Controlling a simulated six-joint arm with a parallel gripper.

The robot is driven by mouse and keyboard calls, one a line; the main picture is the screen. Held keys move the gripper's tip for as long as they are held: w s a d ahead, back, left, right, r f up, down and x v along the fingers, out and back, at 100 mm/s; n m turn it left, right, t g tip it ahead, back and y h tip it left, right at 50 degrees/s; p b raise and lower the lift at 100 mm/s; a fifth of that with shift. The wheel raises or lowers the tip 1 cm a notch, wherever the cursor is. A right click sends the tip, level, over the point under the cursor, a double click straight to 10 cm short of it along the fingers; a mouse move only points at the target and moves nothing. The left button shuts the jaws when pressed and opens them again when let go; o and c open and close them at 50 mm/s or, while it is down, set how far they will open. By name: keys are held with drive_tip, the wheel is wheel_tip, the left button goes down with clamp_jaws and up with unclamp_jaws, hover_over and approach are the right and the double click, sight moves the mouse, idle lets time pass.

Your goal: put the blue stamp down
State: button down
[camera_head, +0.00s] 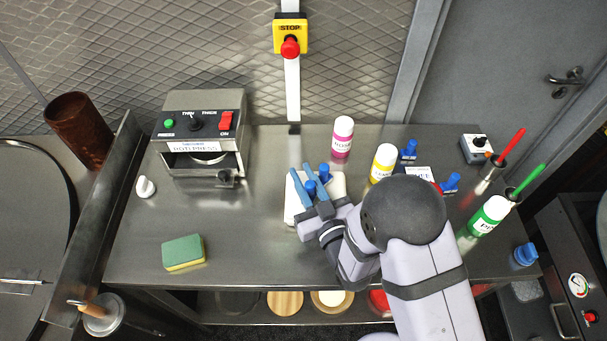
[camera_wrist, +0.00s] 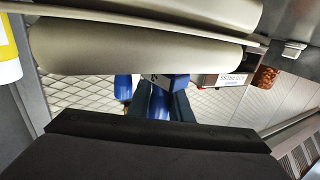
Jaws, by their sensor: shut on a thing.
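My gripper (camera_head: 308,188) is over the middle of the steel counter, its two blue fingers pointing toward the back wall. It is shut on a blue stamp (camera_head: 311,187), whose round top shows between the fingers. In the wrist view, the held stamp (camera_wrist: 160,103) shows between the dark fingertips (camera_wrist: 163,104). Another blue piece (camera_head: 324,172) shows just beyond the right finger, and a blue piece (camera_wrist: 122,88) shows left of the fingers in the wrist view. Whether the held stamp touches anything below is hidden.
A white pad (camera_head: 290,212) and a pale roll (camera_head: 338,184) lie by my gripper. The press (camera_head: 203,135) and sponge (camera_head: 183,253) are left, with clear counter between.

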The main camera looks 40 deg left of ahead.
sight(312, 195)
drive_tip(key=shift+f, duration=0.25)
drive_tip(key=c, duration=1.9)
unclamp_jaws()
drive_tip(key=shift+r, duration=0.25)
drive_tip(key=shift+s+d+f+b, duration=0.15)
drive_tip(key=shift+s+d+b, duration=0.15)
drive_tip(key=shift+d, duration=0.2)
drive_tip(key=b+v, duration=0.2)
drive_tip(key=v, duration=0.1)
drive_tip(key=shift+s+d+f, duration=0.1)
drive_tip(key=shift+d, duration=0.3)
wheel_tip(312, 195, up, 5)
drive_tip(key=shift+r, duration=1.2)
